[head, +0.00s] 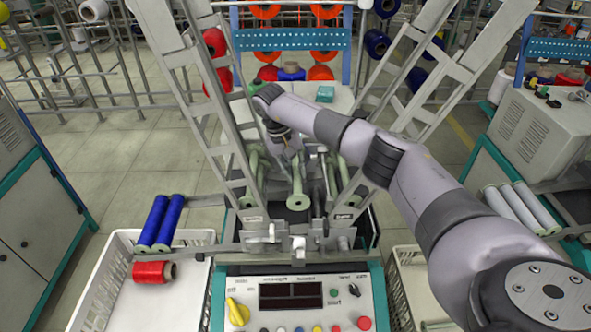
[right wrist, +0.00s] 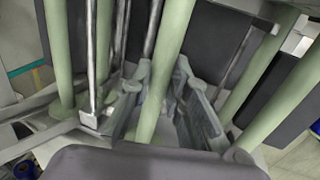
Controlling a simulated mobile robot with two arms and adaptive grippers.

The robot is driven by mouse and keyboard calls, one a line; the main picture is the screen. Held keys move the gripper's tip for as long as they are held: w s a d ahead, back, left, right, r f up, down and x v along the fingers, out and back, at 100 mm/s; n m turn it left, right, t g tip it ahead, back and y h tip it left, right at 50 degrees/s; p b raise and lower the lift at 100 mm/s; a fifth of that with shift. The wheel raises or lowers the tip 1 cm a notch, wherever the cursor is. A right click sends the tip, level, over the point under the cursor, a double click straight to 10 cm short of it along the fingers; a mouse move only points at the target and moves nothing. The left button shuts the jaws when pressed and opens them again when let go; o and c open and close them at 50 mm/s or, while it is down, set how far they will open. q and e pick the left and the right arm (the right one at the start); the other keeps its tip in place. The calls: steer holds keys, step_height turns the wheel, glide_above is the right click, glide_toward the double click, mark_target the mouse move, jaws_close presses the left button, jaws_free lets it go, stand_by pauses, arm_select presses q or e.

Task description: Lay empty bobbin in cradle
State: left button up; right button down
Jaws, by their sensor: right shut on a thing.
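My right gripper (head: 292,156) reaches down from the right into the middle of the winding machine. It is shut on a pale green empty bobbin (head: 297,197). In the right wrist view the bobbin (right wrist: 168,55) runs between the two fingers (right wrist: 163,108), its lower end near the palm. Other pale green bobbins stand beside it, at the left (head: 256,170) and right (head: 330,180). Metal holding parts (head: 298,243) sit at the front of the machine; I cannot tell which of them form the cradle. My left gripper is not in view.
Tall slanted metal frames (head: 212,95) flank the machine on both sides, close to my right arm. A control panel (head: 295,300) is in front. Two blue bobbins (head: 156,222) lie by the left crate (head: 90,290), which holds a red bobbin (head: 152,271). Grey tubes (head: 518,207) lie at the right.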

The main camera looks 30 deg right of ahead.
steer(key=shift+f+b, duration=0.5)
steer(key=shift+f, duration=0.4)
steer(key=shift+f+b, duration=2.25)
steer(key=shift+f, duration=0.75)
steer(key=shift+f, duration=0.1)
steer(key=shift+f+b, duration=0.3)
steer(key=shift+b, duration=0.1)
steer(key=c, duration=1.4)
jaws_free()
steer(key=shift+c, duration=0.2)
